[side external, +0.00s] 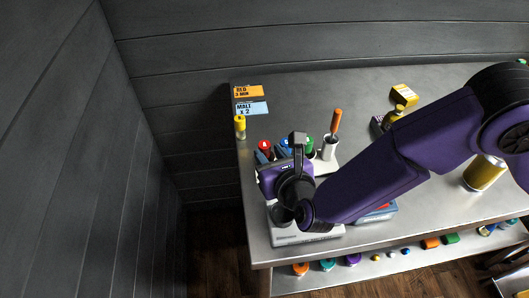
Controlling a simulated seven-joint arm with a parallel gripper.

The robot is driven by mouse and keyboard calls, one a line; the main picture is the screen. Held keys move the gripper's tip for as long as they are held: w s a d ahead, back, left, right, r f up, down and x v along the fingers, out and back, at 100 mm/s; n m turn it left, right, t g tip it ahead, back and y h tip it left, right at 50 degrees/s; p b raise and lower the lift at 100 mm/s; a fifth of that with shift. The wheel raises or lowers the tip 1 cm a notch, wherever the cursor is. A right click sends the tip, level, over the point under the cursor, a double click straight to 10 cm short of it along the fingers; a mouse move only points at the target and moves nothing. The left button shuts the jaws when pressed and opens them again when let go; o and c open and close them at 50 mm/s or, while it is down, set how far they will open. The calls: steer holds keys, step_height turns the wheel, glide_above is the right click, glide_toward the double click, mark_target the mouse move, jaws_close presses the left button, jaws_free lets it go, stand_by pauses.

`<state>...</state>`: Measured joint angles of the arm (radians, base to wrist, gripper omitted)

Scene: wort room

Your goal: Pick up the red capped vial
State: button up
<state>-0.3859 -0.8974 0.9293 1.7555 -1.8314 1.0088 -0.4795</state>
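The red capped vial (264,146) shows in the side external view near the left edge of the metal table, its red cap uppermost. It is at the left end of a row with a blue capped vial (285,142) and a green capped vial (308,142). My gripper (272,180) is just in front of this row, on the camera side. The purple hand and wrist hide the lower parts of the vials and most of their holder. The fingertips are not clearly visible, so I cannot tell whether they touch a vial or are open.
A white holder with an orange-handled tool (336,122) stands right of the vials. A yellow bottle (240,127) and two label cards (250,100) are at the back left. A white box (300,234) lies below my wrist. A gold can (484,174) stands right. The back middle is clear.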

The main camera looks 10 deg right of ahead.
mark_target(262, 143)
steer(key=shift+x, duration=3.15)
steer(key=shift+r, duration=0.1)
steer(key=c, duration=0.7)
